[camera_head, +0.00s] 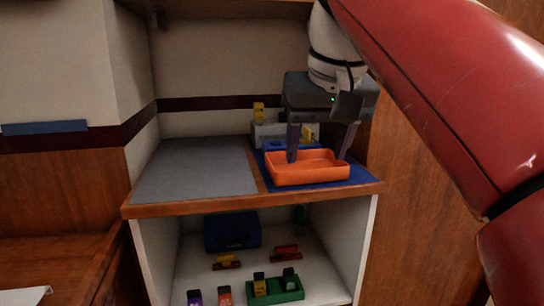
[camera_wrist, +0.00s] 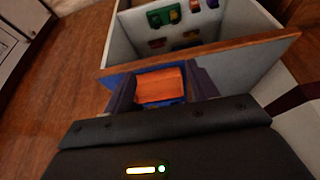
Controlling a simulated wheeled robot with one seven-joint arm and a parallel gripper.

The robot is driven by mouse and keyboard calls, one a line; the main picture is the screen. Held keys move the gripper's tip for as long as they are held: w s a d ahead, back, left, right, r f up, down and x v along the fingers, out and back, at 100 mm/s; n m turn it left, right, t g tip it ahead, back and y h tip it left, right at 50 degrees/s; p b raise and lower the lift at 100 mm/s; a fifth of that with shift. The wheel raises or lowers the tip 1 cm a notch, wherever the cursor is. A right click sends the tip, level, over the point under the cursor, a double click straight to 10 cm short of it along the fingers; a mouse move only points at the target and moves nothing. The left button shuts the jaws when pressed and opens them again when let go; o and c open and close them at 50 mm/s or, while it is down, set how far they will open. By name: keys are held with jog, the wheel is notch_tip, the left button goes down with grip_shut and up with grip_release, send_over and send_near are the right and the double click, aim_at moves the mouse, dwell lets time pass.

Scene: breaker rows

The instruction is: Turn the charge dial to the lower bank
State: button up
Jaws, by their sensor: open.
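My gripper (camera_head: 318,157) points down over the orange tray (camera_head: 308,181) at the right of the shelf top. Its two fingers are apart, with nothing clearly held between them. In the wrist view the orange tray (camera_wrist: 160,87) shows between the fingers; I cannot tell whether they touch it. A pale grey box (camera_head: 270,136) stands behind the tray, with a yellow piece (camera_head: 259,112) upright on its left and another yellow piece (camera_head: 307,134) partly behind my gripper. I cannot make out the charge dial or its bank markings in either view.
A blue mat (camera_head: 362,175) lies under the tray, and a blue item sits behind it. The grey mat (camera_head: 195,170) at left is clear. The lower shelf holds a dark blue case (camera_head: 232,231), a green tray (camera_head: 290,294) and several small coloured pieces. Walls close the back and right.

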jog(key=s+d+f, duration=0.3)
jog(key=s+f, duration=0.1)
jog(key=f, duration=0.6)
jog(key=s+d+f+m, duration=0.1)
jog(key=s+d+f, duration=0.2)
jog(key=f, duration=0.7)
jog(key=s+d+f+m+t, duration=0.1)
jog(key=s+f, duration=0.3)
jog(key=f, duration=0.6)
jog(key=shift+s+d+h, duration=0.35)
jog(key=shift+d+h, duration=0.05)
jog(key=shift+d, duration=0.5)
